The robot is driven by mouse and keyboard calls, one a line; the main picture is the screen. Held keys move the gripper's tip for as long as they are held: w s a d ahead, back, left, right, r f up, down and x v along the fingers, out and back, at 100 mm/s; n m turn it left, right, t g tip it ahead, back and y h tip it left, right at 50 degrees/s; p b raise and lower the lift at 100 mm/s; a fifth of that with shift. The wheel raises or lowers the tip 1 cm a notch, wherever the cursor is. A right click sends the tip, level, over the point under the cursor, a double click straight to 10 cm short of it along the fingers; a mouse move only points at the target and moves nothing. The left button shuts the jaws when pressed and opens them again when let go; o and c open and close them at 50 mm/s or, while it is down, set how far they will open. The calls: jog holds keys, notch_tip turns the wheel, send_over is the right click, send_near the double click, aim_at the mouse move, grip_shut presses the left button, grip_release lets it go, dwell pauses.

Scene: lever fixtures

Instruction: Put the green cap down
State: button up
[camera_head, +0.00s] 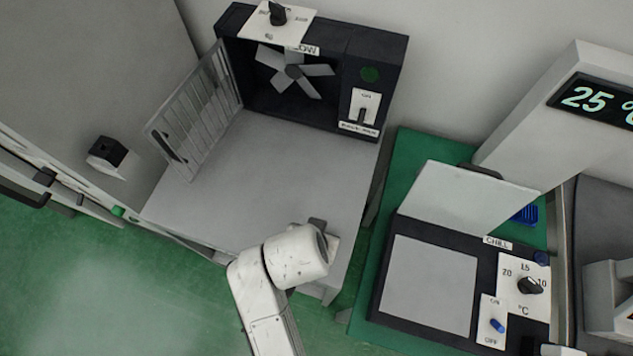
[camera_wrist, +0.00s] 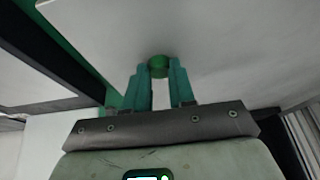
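In the wrist view, the green cap (camera_wrist: 158,66) is a small round piece between the tips of my gripper's teal fingers (camera_wrist: 159,75). The fingers stand a little apart, with their tips against the cap's two sides. A pale grey surface fills the view behind the cap; I cannot tell whether the cap touches it. In the head view, my arm's white end is over the near right corner of the grey table (camera_head: 285,170). My fingers and the cap are hidden there.
A dark fan box (camera_head: 320,60) with an open barred door (camera_head: 195,115) stands at the table's back. The table's middle is clear. To the right is a chill unit (camera_head: 430,285) with a raised lid (camera_head: 465,205), a dial (camera_head: 530,286) and a blue switch (camera_head: 497,325).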

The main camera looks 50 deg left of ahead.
jog(key=o, duration=0.4)
jog(key=shift+r, duration=0.15)
jog(key=v, duration=1.2)
jog(key=w+d+f+m, duration=0.1)
jog(key=w+d+f, duration=0.1)
jog(key=d, duration=0.6)
jog(key=w+d+f+m+h, duration=0.1)
jog(key=w+d+f, duration=0.1)
jog(key=d, duration=0.6)
jog(key=w+d+f+m+g+h, duration=0.1)
jog(key=w+d+f, duration=0.2)
jog(key=d, duration=0.5)
jog(key=shift+w+d, duration=0.1)
jog(key=shift+w, duration=0.35)
jog(key=s+d+f+m, duration=0.1)
jog(key=s+d, duration=0.2)
jog(key=d, duration=0.3)
jog(key=s+d+f+m+g, duration=0.1)
jog(key=s+d, duration=0.2)
jog(key=d, duration=0.2)
jog(key=s+d+f+m, duration=0.2)
jog(key=s+d, duration=0.1)
jog(key=d, duration=0.3)
jog(key=shift+s+d+f+g+h, duration=0.1)
jog(key=shift+s+d+g+h, duration=0.2)
jog(key=shift+d+g+h, duration=0.1)
